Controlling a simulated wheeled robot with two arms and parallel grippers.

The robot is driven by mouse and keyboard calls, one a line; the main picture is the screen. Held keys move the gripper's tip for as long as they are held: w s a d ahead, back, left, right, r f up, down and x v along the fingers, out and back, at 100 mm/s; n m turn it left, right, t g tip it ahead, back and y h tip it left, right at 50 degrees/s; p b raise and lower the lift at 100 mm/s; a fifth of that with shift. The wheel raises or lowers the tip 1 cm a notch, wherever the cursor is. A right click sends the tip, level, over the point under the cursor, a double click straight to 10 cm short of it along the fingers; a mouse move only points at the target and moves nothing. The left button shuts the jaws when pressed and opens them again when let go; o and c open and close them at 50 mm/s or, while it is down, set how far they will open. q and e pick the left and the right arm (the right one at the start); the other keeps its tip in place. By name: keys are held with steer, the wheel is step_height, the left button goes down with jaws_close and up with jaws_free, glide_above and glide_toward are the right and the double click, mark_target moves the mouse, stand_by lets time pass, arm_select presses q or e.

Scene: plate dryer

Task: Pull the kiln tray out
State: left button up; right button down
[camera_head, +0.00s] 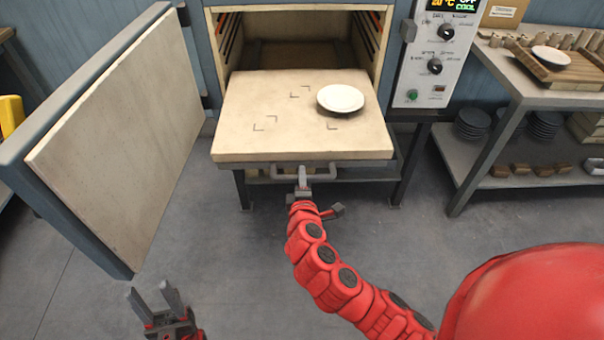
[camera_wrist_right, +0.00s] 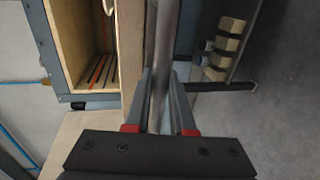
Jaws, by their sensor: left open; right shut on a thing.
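The kiln tray (camera_head: 250,115) is a thick pale slab that juts out of the open kiln (camera_head: 300,52), with its rear part still inside the mouth. A small white plate (camera_head: 340,98) lies on its right side, beside dark corner marks. A grey bar handle (camera_head: 345,172) runs along the tray's front edge. My right gripper (camera_head: 303,180) is shut on this handle; in the right wrist view the fingers (camera_wrist_right: 160,105) close around the bar (camera_wrist_right: 163,60). My left gripper (camera_head: 155,298) is open and empty, low at the left, apart from the tray.
The kiln door (camera_head: 125,105) stands swung open on the left. A control panel (camera_head: 438,55) is right of the kiln. A shelf table (camera_head: 540,95) at the right holds a wooden board, a plate and stacked dishes. The floor before the tray is clear.

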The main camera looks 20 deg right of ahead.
steer(key=shift+s+a, duration=0.15)
steer(key=shift+s, duration=0.25)
steer(key=c, duration=0.8)
jaws_free()
steer(key=shift+o, duration=0.2)
steer(key=p+v, duration=0.7)
steer(key=v, duration=1)
steer(key=shift+s, duration=0.2)
